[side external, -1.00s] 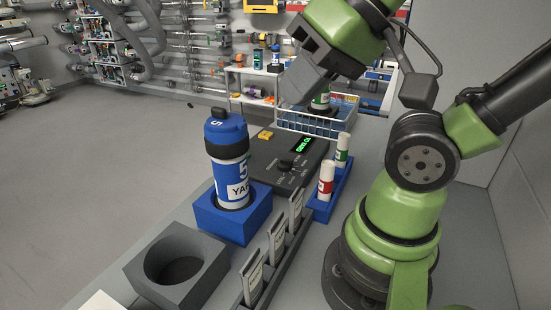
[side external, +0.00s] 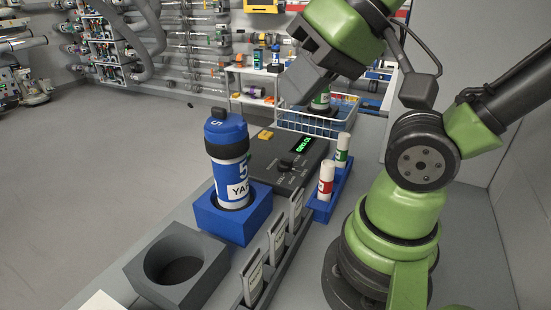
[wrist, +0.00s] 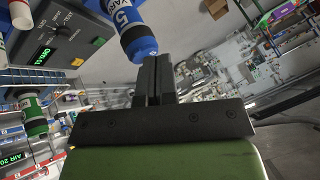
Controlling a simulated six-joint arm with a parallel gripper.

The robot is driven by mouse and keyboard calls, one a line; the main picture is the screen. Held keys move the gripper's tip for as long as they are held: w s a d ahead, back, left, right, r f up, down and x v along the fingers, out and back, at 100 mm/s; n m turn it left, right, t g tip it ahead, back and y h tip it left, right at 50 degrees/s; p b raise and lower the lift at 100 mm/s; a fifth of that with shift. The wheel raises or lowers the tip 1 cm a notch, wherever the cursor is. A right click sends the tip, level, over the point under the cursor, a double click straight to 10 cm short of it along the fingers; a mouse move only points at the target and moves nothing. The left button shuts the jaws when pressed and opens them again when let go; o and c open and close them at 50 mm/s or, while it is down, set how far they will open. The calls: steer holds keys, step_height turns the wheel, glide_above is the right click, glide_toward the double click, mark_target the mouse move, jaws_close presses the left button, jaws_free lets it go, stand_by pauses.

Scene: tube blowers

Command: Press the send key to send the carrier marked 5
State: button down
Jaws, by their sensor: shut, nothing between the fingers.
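The carrier marked 5 (side external: 233,182) is a blue-capped white tube with the label beginning "YAR". It stands upright in a blue block (side external: 215,219). Its blue end also shows in the wrist view (wrist: 137,40), just beyond my fingertips. A dark control panel (side external: 268,165) behind the carrier has a lit green display (side external: 302,144), a black knob (side external: 286,165) and a yellow-orange key (side external: 265,135). Key lettering is too small to tell which is send. My gripper (wrist: 153,62) is shut and empty, above and apart from the panel.
An empty grey socket block (side external: 178,269) is in front of the carrier. Label cards (side external: 277,245) stand in a row beside it. A blue rack (side external: 325,207) holds two small white tubes. A wire basket (side external: 317,121) stands behind the panel. Open floor lies left.

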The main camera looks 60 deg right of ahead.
steer(key=w+d+m, duration=0.2)
steer(key=w+m, duration=0.1)
steer(key=w, duration=0.2)
steer(key=w+d+f+m+y, duration=0.1)
steer(key=w+d+m, duration=0.1)
steer(key=w+m, duration=0.2)
steer(key=w+d+f+m, duration=0.1)
steer(key=w+d+m, duration=0.1)
steer(key=w, duration=0.6)
steer(key=shift+w+d+f+m+y, duration=0.25)
steer(key=shift+d+m+y, duration=0.1)
steer(key=shift+m, duration=0.35)
steer(key=w+d+f+m+t+h, duration=0.1)
steer(key=w+d+f+m, duration=0.2)
steer(key=d+f+m, duration=0.2)
steer(key=w+d+f+m+h, duration=0.1)
steer(key=w+d+f+m, duration=0.2)
steer(key=d+f+m, duration=0.2)
steer(key=d+f, duration=0.3)
steer(key=d, duration=0.2)
steer(key=shift+w+d+f+t, duration=0.3)
steer(key=shift+w+f+t, duration=0.05)
steer(key=shift+w+t, duration=0.05)
steer(key=shift+f, duration=4.4)
steer(key=shift+f, duration=0.1)
